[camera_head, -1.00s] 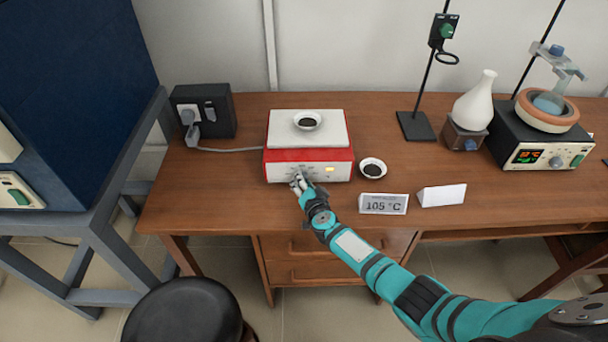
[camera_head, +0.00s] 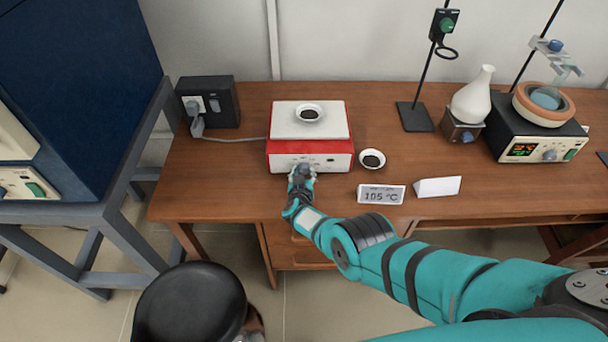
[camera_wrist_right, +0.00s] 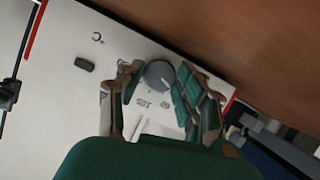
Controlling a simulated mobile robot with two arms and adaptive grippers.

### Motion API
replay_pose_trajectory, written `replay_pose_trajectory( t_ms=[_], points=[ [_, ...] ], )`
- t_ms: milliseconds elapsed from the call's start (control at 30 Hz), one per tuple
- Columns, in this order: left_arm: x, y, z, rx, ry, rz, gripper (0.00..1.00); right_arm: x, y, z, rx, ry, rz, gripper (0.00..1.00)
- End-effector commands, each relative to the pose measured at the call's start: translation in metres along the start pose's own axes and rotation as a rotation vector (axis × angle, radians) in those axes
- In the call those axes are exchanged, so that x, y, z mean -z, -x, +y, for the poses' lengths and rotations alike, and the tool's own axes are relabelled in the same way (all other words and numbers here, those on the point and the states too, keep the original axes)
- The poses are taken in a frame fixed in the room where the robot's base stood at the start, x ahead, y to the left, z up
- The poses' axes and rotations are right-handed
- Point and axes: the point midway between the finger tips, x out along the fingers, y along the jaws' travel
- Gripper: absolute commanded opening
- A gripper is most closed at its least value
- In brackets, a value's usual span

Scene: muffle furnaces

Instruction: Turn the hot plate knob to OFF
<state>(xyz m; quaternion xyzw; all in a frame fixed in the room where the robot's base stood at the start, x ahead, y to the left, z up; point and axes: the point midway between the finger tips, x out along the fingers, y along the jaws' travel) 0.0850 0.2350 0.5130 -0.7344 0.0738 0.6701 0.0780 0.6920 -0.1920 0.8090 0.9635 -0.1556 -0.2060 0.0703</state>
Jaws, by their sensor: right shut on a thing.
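The hot plate (camera_head: 311,149) is a white and red box with a pale top plate, standing at the table's back left. Its grey round knob (camera_wrist_right: 159,74) is on the white front panel, with a white pointer line and partly hidden printed marks around it. My right gripper (camera_head: 302,171) is at the panel, its fingers closed around the knob; the wrist view shows a finger on either side. I cannot read which mark the pointer meets. The small panel indicator (camera_wrist_right: 84,64) looks dark. My left gripper is not in view.
A small dish with dark content (camera_head: 310,114) sits on the plate; another dish (camera_head: 372,159) is to its right. A 105 °C sign (camera_head: 381,195) and a blank white card (camera_head: 438,187) stand further right. A black stool (camera_head: 190,305) is in front of the table.

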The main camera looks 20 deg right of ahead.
Motion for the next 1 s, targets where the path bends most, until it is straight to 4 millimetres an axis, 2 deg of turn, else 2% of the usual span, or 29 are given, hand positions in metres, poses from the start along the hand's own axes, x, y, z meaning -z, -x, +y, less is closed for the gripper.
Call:
replay_pose_trajectory(
  t_ms=[400, 967, 1000],
  points=[
    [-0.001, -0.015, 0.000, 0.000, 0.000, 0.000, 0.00, 0.000, -0.001, -0.001, -0.077, 0.182, 0.002, 0.04],
    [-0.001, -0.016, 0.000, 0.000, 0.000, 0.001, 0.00, 0.002, -0.001, -0.001, -0.089, 0.212, 0.003, 0.04],
    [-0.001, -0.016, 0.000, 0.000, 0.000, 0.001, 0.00, 0.002, -0.001, -0.001, -0.089, 0.212, 0.003, 0.38]
  ],
)
